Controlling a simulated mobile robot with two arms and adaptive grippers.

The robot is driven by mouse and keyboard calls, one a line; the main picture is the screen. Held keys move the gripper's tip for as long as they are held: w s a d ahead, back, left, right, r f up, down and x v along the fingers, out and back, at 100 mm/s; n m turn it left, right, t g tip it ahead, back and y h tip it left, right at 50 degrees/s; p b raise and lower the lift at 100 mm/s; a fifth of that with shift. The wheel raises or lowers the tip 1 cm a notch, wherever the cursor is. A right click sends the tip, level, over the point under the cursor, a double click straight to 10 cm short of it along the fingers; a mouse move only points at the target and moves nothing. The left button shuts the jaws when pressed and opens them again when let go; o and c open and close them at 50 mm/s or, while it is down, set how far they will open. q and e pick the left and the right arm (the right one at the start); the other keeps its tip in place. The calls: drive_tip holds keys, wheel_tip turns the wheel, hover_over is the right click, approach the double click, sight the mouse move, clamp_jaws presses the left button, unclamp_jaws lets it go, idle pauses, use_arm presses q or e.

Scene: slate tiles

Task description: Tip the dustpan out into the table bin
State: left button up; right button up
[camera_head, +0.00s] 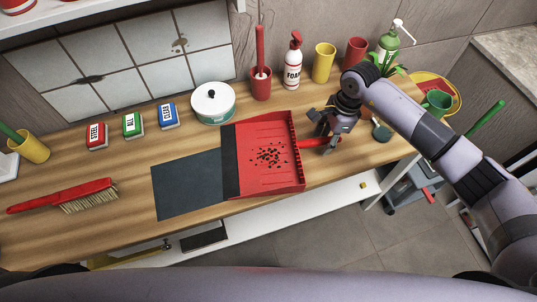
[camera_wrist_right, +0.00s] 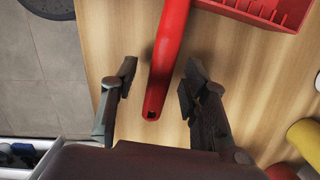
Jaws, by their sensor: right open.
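The red dustpan (camera_head: 285,178) lies flat on the wooden table, with dark crumbs (camera_head: 268,155) scattered in its pan. Its black front lip rests by a dark mat, and its handle (camera_head: 308,143) points right. My right gripper (camera_head: 325,147) is at the handle. In the right wrist view, the red handle (camera_wrist_right: 168,60) runs between the open fingers of my right gripper (camera_wrist_right: 158,88), with gaps on both sides. A round white and teal container (camera_head: 212,103) with a black-knobbed lid stands behind the dustpan; I cannot tell whether it is the table bin. My left gripper is out of view.
A dark mat (camera_head: 190,184) lies left of the dustpan, and a red brush (camera_head: 65,195) lies farther left. A red holder (camera_head: 261,87), a foam bottle (camera_head: 292,62) and a yellow cup (camera_head: 323,63) stand behind. The table's front edge is close to the pan.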

drive_tip(key=shift+c, duration=0.3)
clamp_jaws()
idle(0.5)
wheel_tip(320, 180, up, 12)
drive_tip(key=p, duration=0.6)
drive_tip(key=shift+r, duration=0.15)
